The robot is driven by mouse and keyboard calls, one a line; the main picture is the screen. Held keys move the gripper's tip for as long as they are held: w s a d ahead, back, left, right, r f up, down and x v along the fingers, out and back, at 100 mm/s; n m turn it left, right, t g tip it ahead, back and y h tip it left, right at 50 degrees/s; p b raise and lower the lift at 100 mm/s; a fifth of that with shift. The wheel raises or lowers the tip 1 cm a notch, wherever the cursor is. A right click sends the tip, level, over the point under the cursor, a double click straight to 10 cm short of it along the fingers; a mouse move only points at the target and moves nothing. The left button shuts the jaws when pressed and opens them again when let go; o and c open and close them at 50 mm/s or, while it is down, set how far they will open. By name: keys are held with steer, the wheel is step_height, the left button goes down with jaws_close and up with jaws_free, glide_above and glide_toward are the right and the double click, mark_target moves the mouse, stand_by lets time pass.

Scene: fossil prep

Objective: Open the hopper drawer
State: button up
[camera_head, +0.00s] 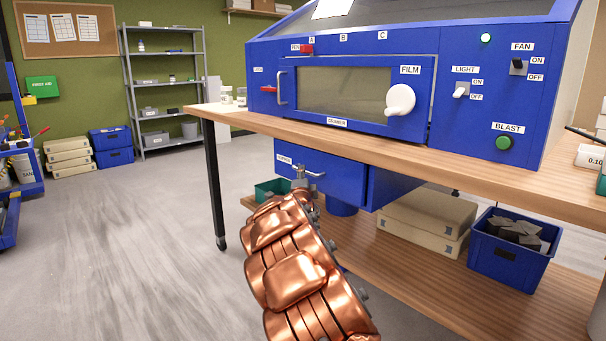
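The blue hopper drawer (340,178) hangs under the wooden bench top, below the blue cabinet. A small white label sits at the upper left of its front. A dark vertical line shows at the front's right edge; I cannot tell whether the drawer is slightly open. My copper-coloured arm reaches up from the bottom, and its end, my gripper (308,177), is at the drawer front. Small silver metal parts show there. I cannot tell which are fingers and which are handle, or whether the fingers hold anything. My arm hides the lower left of the drawer.
The bench (460,168) overhangs the drawer, and its leg (214,180) stands to the left. On the lower shelf are beige cases (420,220), a blue crate (509,252) of dark pieces and a green bin (268,190). The floor at left is clear.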

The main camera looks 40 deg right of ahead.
steer(key=shift+b+x, duration=0.4)
steer(key=shift+x, duration=1.65)
jaws_close()
